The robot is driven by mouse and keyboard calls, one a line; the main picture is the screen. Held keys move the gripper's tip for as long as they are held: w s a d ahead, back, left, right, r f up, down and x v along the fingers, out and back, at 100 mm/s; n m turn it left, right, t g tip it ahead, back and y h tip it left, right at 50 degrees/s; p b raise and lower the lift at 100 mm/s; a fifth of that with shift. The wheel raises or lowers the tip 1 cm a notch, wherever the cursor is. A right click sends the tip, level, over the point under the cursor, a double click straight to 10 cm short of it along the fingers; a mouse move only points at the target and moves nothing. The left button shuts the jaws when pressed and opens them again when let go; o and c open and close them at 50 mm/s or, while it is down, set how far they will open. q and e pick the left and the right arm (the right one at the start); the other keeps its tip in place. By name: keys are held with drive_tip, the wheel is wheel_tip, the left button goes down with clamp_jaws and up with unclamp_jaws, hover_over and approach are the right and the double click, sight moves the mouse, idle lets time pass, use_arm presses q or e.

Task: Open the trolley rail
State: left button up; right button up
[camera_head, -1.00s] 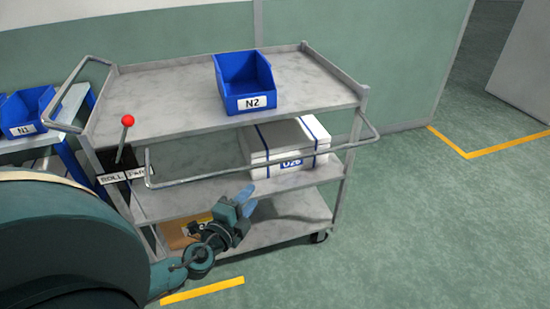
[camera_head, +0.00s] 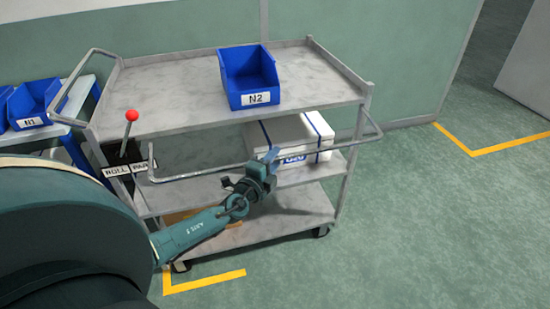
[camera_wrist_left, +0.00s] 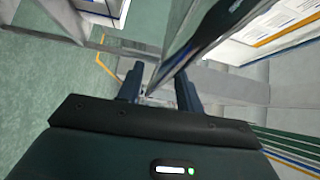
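The trolley rail (camera_head: 205,173) is a thin grey metal bar across the front of the trolley, between its top and middle shelves. My left gripper (camera_head: 271,157) is at the middle of the rail, in front of the white box. In the left wrist view the rail (camera_wrist_left: 205,38) runs diagonally, large and close, with its lower end between the two fingers of my left gripper (camera_wrist_left: 160,86). The fingers are apart, with a gap beside the rail. Whether they touch it I cannot tell. My right gripper is not in view.
The trolley (camera_head: 180,85) carries a blue bin N2 (camera_head: 248,77) on top and a white box (camera_head: 287,132) on its middle shelf. A red-knobbed lever (camera_head: 131,116) stands at its left, by another blue bin (camera_head: 33,103). The green floor at right is clear.

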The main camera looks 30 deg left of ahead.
use_arm(q)
drive_tip(key=shift+w, duration=0.5)
clamp_jaws()
idle(0.3)
